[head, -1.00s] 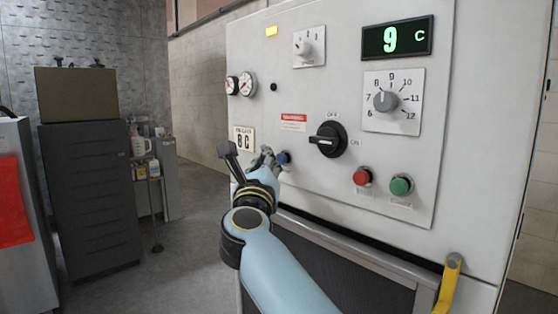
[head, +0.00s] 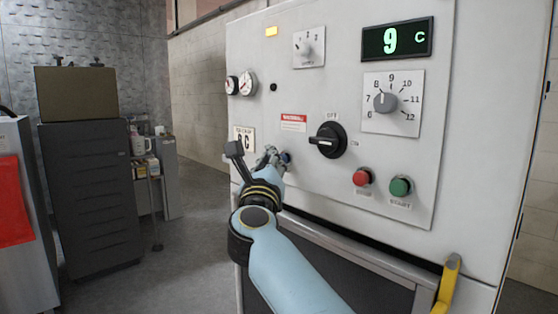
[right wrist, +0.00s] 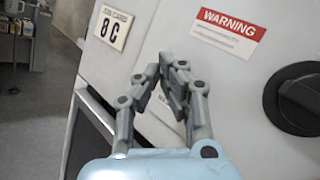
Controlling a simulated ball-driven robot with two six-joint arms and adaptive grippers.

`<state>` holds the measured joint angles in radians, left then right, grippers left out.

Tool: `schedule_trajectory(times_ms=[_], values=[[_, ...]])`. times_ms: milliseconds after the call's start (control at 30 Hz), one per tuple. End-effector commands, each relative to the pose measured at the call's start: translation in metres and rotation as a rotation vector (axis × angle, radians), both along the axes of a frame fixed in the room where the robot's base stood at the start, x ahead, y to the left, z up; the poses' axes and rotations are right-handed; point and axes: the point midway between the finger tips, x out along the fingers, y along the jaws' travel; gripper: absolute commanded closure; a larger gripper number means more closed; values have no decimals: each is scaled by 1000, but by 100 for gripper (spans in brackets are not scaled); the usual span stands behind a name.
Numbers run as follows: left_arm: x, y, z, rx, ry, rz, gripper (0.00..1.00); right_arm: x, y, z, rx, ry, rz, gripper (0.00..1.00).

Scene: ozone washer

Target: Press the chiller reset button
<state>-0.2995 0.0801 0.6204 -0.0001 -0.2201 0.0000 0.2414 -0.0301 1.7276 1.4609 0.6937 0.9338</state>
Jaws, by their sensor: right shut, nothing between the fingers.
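The white chiller panel (head: 400,150) fills the right half of the head view. A small blue button (head: 286,157) sits low on the panel, left of the black rotary switch, partly hidden by my fingers; I cannot read a label for it. My right gripper (head: 271,153) is shut and empty, with its fingertips just left of the blue button. I cannot tell if they touch it. In the right wrist view the shut fingertips (right wrist: 168,62) are in front of the panel, below and left of the warning label, and the button is hidden. My left gripper is not in view.
The black OFF/ON switch (head: 328,140), red button (head: 362,177) and green START button (head: 400,187) are to the right. A card reading 8 C (right wrist: 110,27) is at the left. A yellow handle (head: 448,285) sticks out low right. The display (head: 397,39) reads 9 C.

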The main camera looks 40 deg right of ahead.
Motion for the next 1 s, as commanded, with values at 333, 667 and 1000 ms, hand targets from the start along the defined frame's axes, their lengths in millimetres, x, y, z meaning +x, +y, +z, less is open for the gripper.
schedule_trajectory(times_ms=[333,667,1000], values=[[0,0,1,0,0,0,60,0,-4,0,0,0,0,100],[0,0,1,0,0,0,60,0,-5,0,0,0,0,100],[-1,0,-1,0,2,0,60,-1,8,-1,2,0,1,100]])
